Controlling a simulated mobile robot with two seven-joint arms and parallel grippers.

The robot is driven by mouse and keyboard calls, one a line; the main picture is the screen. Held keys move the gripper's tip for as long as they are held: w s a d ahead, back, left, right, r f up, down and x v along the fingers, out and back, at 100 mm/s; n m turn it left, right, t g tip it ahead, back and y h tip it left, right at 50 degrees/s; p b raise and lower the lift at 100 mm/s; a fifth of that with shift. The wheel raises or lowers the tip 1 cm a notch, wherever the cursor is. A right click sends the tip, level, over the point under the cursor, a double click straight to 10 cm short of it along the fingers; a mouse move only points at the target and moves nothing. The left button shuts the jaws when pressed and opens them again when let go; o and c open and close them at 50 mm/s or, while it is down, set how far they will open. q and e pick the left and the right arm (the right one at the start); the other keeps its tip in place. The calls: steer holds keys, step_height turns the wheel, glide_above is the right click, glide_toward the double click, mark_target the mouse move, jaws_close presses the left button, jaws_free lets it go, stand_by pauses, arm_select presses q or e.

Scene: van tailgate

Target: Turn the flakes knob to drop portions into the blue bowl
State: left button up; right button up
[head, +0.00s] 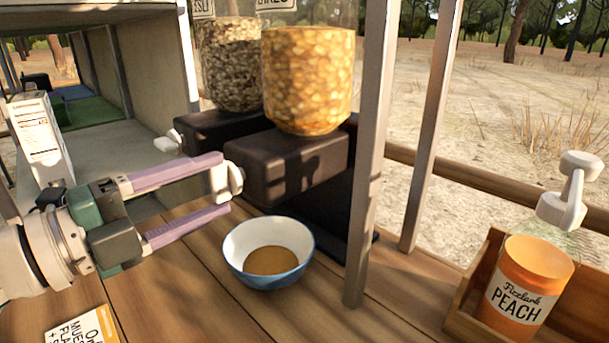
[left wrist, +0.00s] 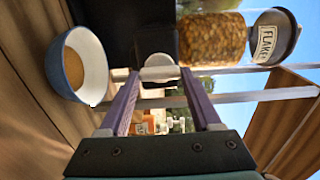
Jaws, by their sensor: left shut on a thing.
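The flakes dispenser (head: 308,80) is a clear hopper of golden flakes on a dark base (head: 290,165); its FLAKES label shows in the left wrist view (left wrist: 266,42). Its white knob (head: 226,180) faces left. My left gripper (head: 226,187) comes in from the left, its purple fingers on either side of the knob, shut on it. The knob also shows between the fingers in the left wrist view (left wrist: 158,61). The blue bowl (head: 262,280), white inside, stands on the wooden counter below the knob, with brown contents at its bottom. My right gripper is not in view.
A second dispenser (head: 230,62) with darker cereal and its own white knob stands behind. A metal post (head: 368,160) rises right of the bowl. A printed card (head: 80,325) lies front left.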

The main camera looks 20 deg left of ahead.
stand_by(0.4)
arm_select(q)
steer(key=o, duration=1.4)
steer(key=v, duration=1)
steer(key=shift+b, duration=0.35)
steer(key=shift+c, duration=0.2)
